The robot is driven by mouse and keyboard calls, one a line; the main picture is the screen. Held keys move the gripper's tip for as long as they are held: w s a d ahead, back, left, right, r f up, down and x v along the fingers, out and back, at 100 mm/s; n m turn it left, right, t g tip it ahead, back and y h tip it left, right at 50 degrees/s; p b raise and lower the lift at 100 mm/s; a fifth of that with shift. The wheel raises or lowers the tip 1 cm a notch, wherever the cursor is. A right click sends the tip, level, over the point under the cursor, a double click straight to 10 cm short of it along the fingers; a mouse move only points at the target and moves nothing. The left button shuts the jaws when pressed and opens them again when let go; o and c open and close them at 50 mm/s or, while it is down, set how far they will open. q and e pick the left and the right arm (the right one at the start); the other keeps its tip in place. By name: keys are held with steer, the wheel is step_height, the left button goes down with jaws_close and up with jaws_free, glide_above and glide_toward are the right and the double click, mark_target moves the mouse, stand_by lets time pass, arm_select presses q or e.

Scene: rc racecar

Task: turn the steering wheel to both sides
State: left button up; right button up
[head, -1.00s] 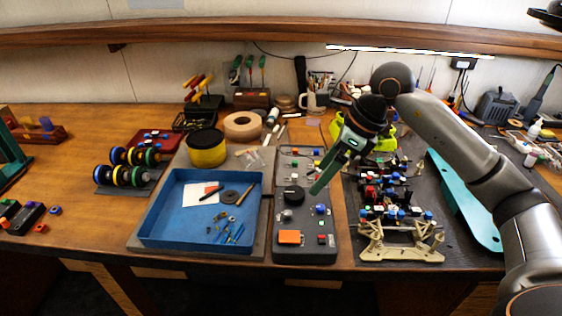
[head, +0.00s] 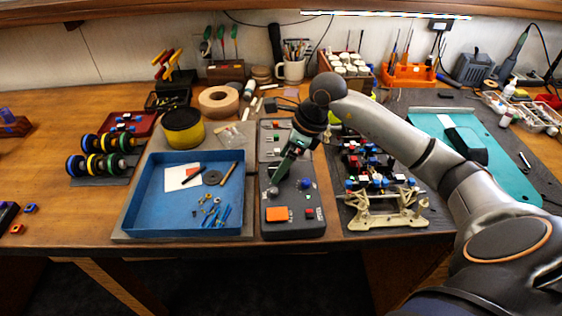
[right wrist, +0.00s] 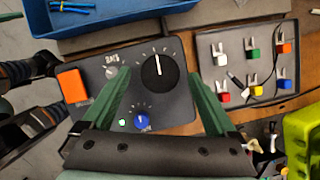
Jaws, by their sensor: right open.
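The dark control box (head: 267,228) lies on the bench, right of the blue tray. Its steering wheel is a round black knob with a white mark (right wrist: 158,71), seen clearly in the right wrist view. In the head view my right gripper (head: 279,178) mostly hides it. My right gripper (right wrist: 160,74) is open, with green fingers on either side of the knob in the wrist view. Contact with it cannot be made out. The RC car (head: 376,180) sits on a cream stand (head: 385,209) right of the box. My left gripper is out of view.
The box also has a blue knob (right wrist: 141,120), a grey knob (right wrist: 112,72) and an orange switch (right wrist: 72,85) near my fingers. The blue tray (head: 128,225) stands close on the left. A teal panel (head: 510,180) lies at the right.

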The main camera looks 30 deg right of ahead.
steer(key=shift+w+a+f, duration=0.15)
steer(key=shift+w+f, duration=0.05)
steer(key=shift+f, duration=0.4)
steer(key=c, duration=1.4)
steer(key=shift+o, duration=0.2)
